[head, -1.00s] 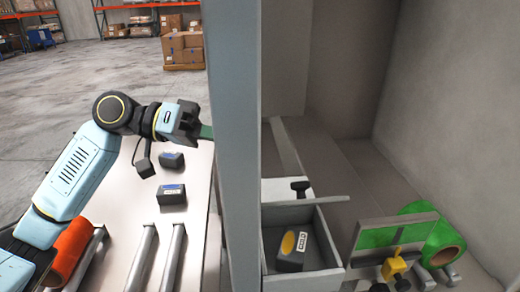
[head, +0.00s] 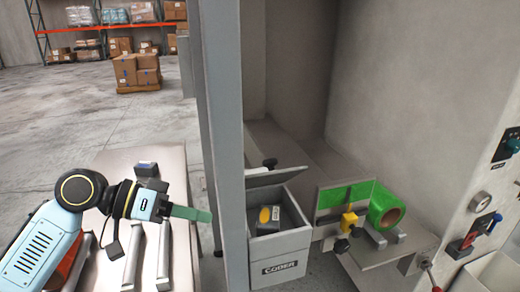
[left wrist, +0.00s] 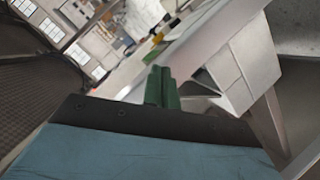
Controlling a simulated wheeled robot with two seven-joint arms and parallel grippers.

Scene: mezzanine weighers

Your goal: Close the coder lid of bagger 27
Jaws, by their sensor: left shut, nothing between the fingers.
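The coder (head: 281,262) is a grey box with a "CODER" label in the middle of the head view. Its lid (head: 277,176) stands open at the back edge. Inside the box lies a dark cartridge (head: 268,217) with a yellow spot and a white label. My left gripper (head: 205,215) is shut and empty, with green fingers pointing right, left of the grey post beside the coder. The closed green fingers also show in the left wrist view (left wrist: 162,85). My right gripper is not in view. I cannot read a bagger number.
A grey upright post (head: 228,140) stands between my left gripper and the coder. A table with rollers (head: 120,165) is at left.

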